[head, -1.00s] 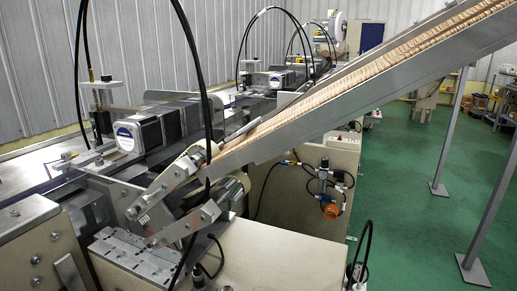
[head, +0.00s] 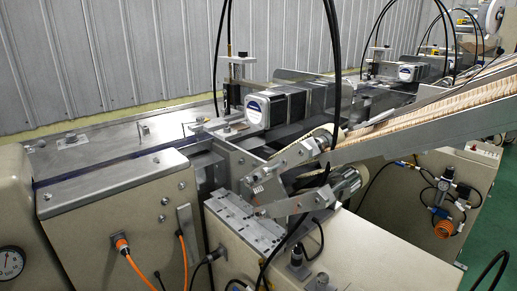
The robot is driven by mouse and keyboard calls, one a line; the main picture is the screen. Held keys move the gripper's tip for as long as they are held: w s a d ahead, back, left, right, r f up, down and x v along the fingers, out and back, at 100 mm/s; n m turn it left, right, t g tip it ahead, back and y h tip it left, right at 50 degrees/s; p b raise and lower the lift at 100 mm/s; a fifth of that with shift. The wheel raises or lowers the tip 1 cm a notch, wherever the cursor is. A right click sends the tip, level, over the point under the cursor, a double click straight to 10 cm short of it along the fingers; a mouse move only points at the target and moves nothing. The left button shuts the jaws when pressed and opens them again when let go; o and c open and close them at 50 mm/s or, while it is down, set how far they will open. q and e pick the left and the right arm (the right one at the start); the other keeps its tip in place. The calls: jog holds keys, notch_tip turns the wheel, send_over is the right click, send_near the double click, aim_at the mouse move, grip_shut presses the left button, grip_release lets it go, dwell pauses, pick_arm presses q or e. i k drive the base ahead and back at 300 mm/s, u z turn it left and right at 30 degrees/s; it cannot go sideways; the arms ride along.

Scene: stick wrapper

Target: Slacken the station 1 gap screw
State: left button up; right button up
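The wrapping machine runs across the head view, with two similar stations in it. The nearer station has a boxy black and silver motor (head: 268,110) and an upright screw assembly (head: 238,68) with a dark top beside it. A farther station has a similar motor (head: 411,73) and a similar upright screw assembly (head: 378,55). No label marks which is station 1, and the gap screw cannot be told for certain at this size. Neither of my grippers is in view.
A sloping chute (head: 470,118) full of wooden sticks comes down from the right to metal link plates (head: 262,180). Black cables loop over the stations. Orange cables (head: 121,243) and a pressure gauge (head: 10,263) are at the lower left. Green floor shows at the lower right.

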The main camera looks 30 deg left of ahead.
aim_at(200, 121)
jog(key=u, duration=1.3)
